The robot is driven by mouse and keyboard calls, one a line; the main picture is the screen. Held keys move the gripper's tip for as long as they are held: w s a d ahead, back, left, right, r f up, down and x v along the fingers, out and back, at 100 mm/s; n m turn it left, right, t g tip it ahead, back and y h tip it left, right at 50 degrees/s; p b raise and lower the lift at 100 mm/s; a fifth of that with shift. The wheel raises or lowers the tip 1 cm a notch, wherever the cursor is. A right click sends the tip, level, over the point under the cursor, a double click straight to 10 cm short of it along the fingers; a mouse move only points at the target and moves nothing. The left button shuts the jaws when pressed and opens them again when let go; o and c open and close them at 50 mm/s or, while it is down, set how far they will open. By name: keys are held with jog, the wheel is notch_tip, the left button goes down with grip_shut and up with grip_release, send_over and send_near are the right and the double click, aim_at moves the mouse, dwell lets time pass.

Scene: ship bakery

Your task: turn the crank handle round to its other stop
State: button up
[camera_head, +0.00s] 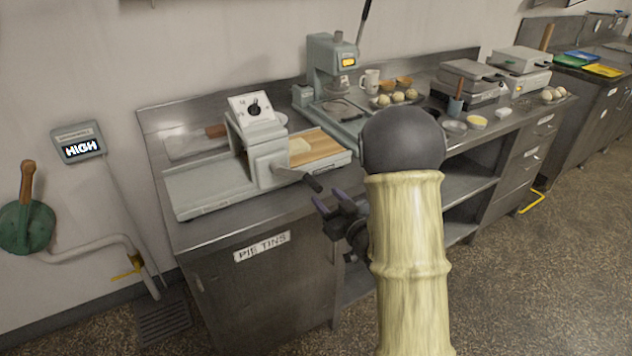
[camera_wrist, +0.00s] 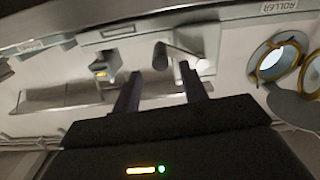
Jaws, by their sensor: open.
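The crank handle, a pale metal arm with a dark grip (camera_head: 313,184), sticks out from the front of the grey roller machine (camera_head: 262,160) on the steel counter. The grip points toward the front right and down. My gripper (camera_head: 329,198) is open and empty, just right of and a little below the grip in the head view, apart from it as far as I can see. In the wrist view my two dark fingers (camera_wrist: 160,88) are spread. A dark end, likely the crank grip (camera_wrist: 160,57), shows beyond and between them, beside a pale cylinder.
A dial plate (camera_head: 254,108) tops the machine, and a wooden board (camera_head: 318,147) lies in its right side. A press (camera_head: 333,65) with a raised lever stands behind to the right. A wall display (camera_head: 78,143) reads HIGH. The floor in front is clear.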

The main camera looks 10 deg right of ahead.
aim_at(315, 185)
jog(key=x, duration=0.6)
jog(key=shift+w+a+p, duration=0.1)
jog(key=shift+w+p, duration=0.15)
jog(key=shift+p, duration=0.05)
jog(key=shift+c, duration=0.2)
grip_shut()
